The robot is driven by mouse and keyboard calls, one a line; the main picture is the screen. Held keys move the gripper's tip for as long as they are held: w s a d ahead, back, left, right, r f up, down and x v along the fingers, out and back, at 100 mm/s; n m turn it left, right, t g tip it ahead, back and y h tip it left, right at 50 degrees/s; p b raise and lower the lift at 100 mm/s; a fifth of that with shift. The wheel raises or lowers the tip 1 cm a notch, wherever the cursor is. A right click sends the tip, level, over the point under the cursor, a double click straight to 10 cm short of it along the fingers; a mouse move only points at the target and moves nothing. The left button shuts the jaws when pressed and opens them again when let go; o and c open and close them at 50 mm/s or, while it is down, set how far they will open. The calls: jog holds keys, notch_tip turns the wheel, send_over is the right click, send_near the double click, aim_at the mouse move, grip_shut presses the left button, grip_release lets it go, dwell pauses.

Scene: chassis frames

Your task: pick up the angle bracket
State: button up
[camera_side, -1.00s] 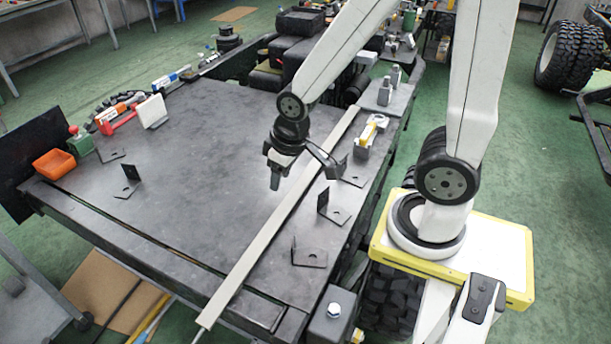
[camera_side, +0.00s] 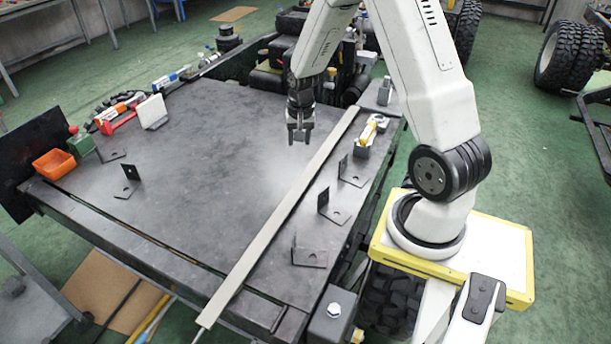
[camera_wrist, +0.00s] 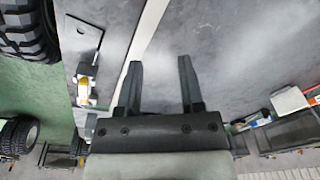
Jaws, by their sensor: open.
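Several dark angle brackets stand on the grey table. Three are in a row right of the pale strip in the side view: a far one (camera_side: 351,178), a middle one (camera_side: 334,212) and a near one (camera_side: 309,257). Two more lie at the left, one with its flange upright (camera_side: 126,190) and one farther back (camera_side: 110,155). My gripper (camera_side: 299,138) points down above the table, left of the strip, apart from every bracket. In the wrist view its fingers (camera_wrist: 160,70) are spread with nothing between them. A holed plate, apparently the far bracket (camera_wrist: 78,45), shows at upper left.
A long pale strip (camera_side: 262,240) crosses the table. A yellow-and-grey tool (camera_side: 368,133) stands beyond the far bracket. An orange bin (camera_side: 53,163), a green block (camera_side: 80,145) and a white block (camera_side: 152,111) sit along the left side. The table's middle is clear.

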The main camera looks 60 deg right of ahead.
jog(key=s+d+f+m, duration=0.3)
jog(key=d+f+m, duration=0.15)
jog(key=d, duration=0.45)
jog(key=m+g, duration=0.1)
jog(key=m, duration=0.3)
send_over(345, 156)
notch_tip(345, 156, down, 6)
jog(key=shift+a+f+y, duration=0.1)
jog(key=shift+f+y, duration=0.2)
jog(key=shift+f, duration=0.85)
jog(key=shift+f, duration=0.15)
jog(key=shift+w+a+f, duration=0.1)
jog(key=shift+f, duration=2.35)
grip_shut()
